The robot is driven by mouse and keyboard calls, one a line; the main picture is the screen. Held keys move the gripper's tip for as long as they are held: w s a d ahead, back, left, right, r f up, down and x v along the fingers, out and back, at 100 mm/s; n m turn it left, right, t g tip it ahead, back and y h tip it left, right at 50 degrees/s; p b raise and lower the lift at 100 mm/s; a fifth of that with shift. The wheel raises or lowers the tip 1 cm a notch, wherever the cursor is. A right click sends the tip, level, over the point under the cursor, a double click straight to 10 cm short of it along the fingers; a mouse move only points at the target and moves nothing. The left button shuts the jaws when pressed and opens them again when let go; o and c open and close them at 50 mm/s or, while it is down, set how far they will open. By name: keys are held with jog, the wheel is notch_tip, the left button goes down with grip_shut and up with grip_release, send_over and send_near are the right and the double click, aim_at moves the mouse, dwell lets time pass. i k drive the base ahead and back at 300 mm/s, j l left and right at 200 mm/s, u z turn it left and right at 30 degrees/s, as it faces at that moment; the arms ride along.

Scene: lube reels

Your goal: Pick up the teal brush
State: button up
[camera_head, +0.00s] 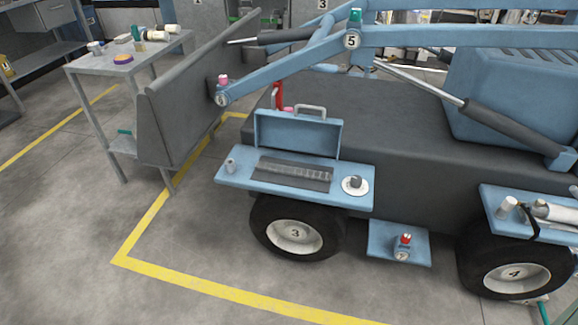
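Several small teal or green things show, and I cannot tell for sure which is the brush. A small upright teal-green thing (135,33) stands among other items on the grey cart's top at the upper left. A flat teal thing (124,132) lies on the cart's lower shelf, partly behind the loader bucket. A teal piece with a pale top (355,15) sits above marker 5 on the blue loader arm. A teal strip (544,313) shows at the lower right edge, cut off by the frame. My gripper is not in view.
The grey cart (88,66) stands left of the dark bucket (195,95). The blue loader fills the right, with a blue side shelf (235,183) holding a toolbox (298,132). Wheels and a low step (385,248) stick out. Grey floor with yellow lines is clear in front.

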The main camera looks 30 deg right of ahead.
aim_at(139, 45)
jog(key=i+l+u, duration=0.15)
jog(key=i, duration=0.4)
jog(key=i+u, duration=0.7)
jog(key=i+l+u, duration=0.1)
jog(key=i+u, duration=0.3)
jog(key=i+j+z, duration=0.1)
jog(key=i, duration=0.3)
jog(key=i+j, duration=0.1)
jog(key=i, duration=0.35)
jog(key=i+j+z, duration=0.15)
jog(key=i, duration=0.25)
jog(key=i+z, duration=0.25)
jog(key=z, duration=0.25)
jog(key=i+j+z, duration=0.2)
jog(key=z, duration=0.3)
jog(key=i+j+z, duration=0.25)
jog(key=z, duration=0.25)
jog(key=i+j+z, duration=0.15)
jog(key=j+z, duration=0.2)
jog(key=z, duration=0.15)
jog(key=i+j+z, duration=0.1)
jog(key=j+z, duration=0.25)
jog(key=z, duration=0.15)
